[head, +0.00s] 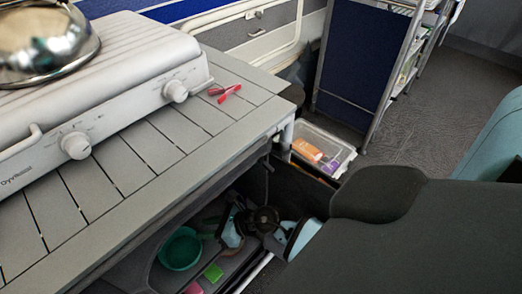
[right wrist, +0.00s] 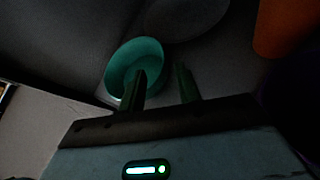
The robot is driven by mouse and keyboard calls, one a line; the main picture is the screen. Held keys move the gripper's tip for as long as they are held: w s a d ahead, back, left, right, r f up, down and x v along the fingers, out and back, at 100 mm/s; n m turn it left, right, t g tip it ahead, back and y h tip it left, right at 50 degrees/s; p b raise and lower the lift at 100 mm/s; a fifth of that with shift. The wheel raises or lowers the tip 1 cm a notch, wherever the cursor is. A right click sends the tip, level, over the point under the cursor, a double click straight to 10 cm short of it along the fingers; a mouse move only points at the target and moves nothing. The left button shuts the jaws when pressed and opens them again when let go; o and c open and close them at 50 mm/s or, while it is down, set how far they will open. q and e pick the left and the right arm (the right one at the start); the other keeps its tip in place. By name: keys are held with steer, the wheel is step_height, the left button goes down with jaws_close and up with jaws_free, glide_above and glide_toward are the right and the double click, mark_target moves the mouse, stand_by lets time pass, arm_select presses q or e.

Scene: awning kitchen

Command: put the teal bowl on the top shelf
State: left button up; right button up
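The teal bowl (head: 180,248) stands upright in the dark shelf space under the slatted table. In the right wrist view the bowl (right wrist: 122,62) lies just ahead of my right gripper (right wrist: 163,80). That gripper is open, its two fingers apart. The left finger overlaps the bowl's near right side in the picture; whether it touches or reaches inside the rim is too dark to tell. In the head view my right gripper (head: 222,230) is to the right of the bowl, partly hidden by its own wrist. My left gripper is not in view. I cannot tell which surface is the top shelf.
A pink block (head: 194,288) and a green block (head: 213,272) lie near the bowl. A stove (head: 110,90) and red clip (head: 226,92) are on the table (head: 140,165). A clear bin (head: 345,151) and shelf rack (head: 405,72) stand beyond. An orange object (right wrist: 283,25) is near the gripper.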

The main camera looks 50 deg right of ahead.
steer(key=shift+s+m, duration=0.3)
steer(key=s+d+f+n+g+h, duration=0.1)
steer(key=s+n+h, duration=0.1)
steer(key=s+n, duration=0.9)
steer(key=s+d+f+n+g+h, duration=0.1)
steer(key=s+f+n+h, duration=0.1)
steer(key=s+n, duration=0.9)
steer(key=s+d+f+n+g+h, duration=0.1)
steer(key=s+d+n+g+h, duration=0.1)
steer(key=s+n, duration=0.9)
steer(key=s, duration=0.8)
steer(key=shift+f+n, duration=0.35)
steer(key=shift+n, duration=0.05)
steer(key=shift+d, duration=0.15)
